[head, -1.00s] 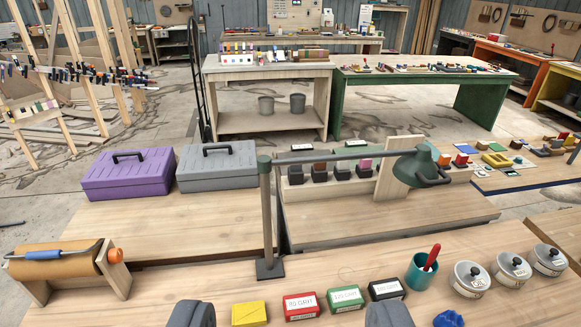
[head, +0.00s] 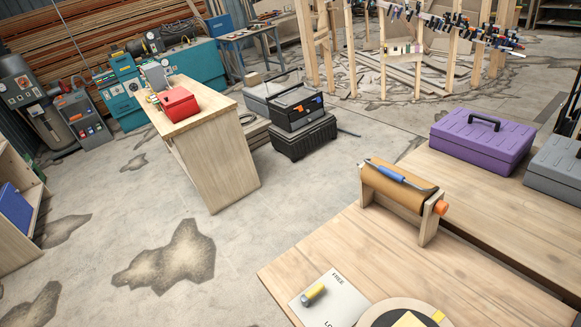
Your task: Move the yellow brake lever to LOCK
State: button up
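A pale plate (head: 298,308) lies at the near left corner of the wooden bench, at the bottom of the head view. It reads FREE at its upper edge and a cut-off "LO" at its lower edge. A short yellow lever (head: 316,291) with a grey end sits on it, nearer the FREE lettering. The lower part of the plate is cut off by the frame. My gripper is not in view.
A round beige and dark disc (head: 370,313) with yellow parts is beside the plate, cut off below. A brown paper roll on a wooden stand (head: 397,190) stands behind. A purple toolbox (head: 480,142) is farther back. Open floor lies left of the bench.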

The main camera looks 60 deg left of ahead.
aim_at(305, 299)
jog(key=u, duration=1.35)
jog(key=k, duration=0.6)
jog(key=u, duration=0.15)
jog(key=i, duration=1.45)
jog(key=z, duration=0.25)
